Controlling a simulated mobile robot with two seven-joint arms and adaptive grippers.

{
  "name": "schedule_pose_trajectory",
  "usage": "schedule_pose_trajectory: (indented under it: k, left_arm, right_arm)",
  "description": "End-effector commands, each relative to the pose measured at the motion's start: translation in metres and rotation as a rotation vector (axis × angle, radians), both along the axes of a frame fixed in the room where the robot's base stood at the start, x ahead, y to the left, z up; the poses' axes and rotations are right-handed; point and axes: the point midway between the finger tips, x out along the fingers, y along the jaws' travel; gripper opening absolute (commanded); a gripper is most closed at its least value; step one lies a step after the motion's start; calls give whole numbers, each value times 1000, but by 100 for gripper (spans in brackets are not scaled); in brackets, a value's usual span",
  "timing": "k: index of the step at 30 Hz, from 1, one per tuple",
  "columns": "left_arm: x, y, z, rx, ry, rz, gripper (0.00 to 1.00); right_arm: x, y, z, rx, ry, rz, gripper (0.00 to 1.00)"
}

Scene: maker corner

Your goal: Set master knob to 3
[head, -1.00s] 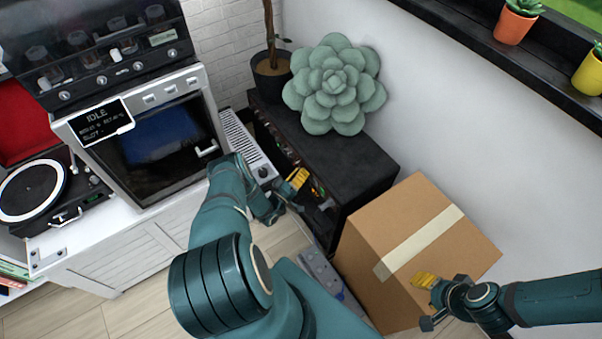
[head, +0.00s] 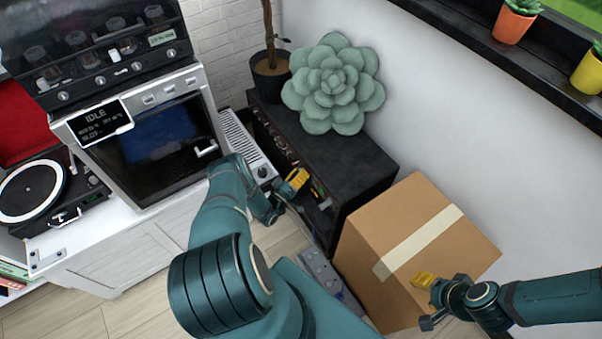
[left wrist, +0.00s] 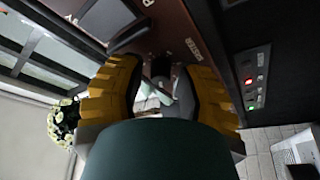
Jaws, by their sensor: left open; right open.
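In the left wrist view, a dark, knob-like shape (left wrist: 160,68) stands out from a reddish-brown panel below the printed word MASTER. I cannot read its setting. My left gripper (left wrist: 160,88) is open, with its yellow fingers on either side of that shape; I cannot tell if they touch it. In the head view my left gripper (head: 293,184) is at the front of a black amplifier-like cabinet (head: 345,165), whose knob row is partly hidden. My right gripper (head: 424,281) is open and empty in front of the cardboard box.
The cardboard box (head: 410,235) stands right of the black cabinet. A large succulent (head: 334,85) sits on the cabinet. A white slatted heater (head: 243,140) is left of my left gripper, beside an oven-like machine (head: 150,140). Floor shows at the lower left.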

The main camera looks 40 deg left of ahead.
Motion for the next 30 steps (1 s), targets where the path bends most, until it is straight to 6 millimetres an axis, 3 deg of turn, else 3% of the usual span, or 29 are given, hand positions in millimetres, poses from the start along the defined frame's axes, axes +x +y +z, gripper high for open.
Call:
schedule_pose_trajectory:
  k: [5, 18, 24, 30]
  left_arm:
    - [-21, 0, -6, -1, 4, 2, 33]
    - [-100, -1, -23, 0, 2, 1, 33]
    - [-114, -2, -26, -1, 1, -2, 33]
    - [-115, -2, -27, -1, 0, -2, 33]
  right_arm:
    - [0, 0, 0, 0, 0, 0, 49]
    - [0, 0, 0, 0, 0, 0, 49]
    - [0, 0, 0, 0, 0, 0, 49]
    - [0, 0, 0, 0, 0, 0, 49]
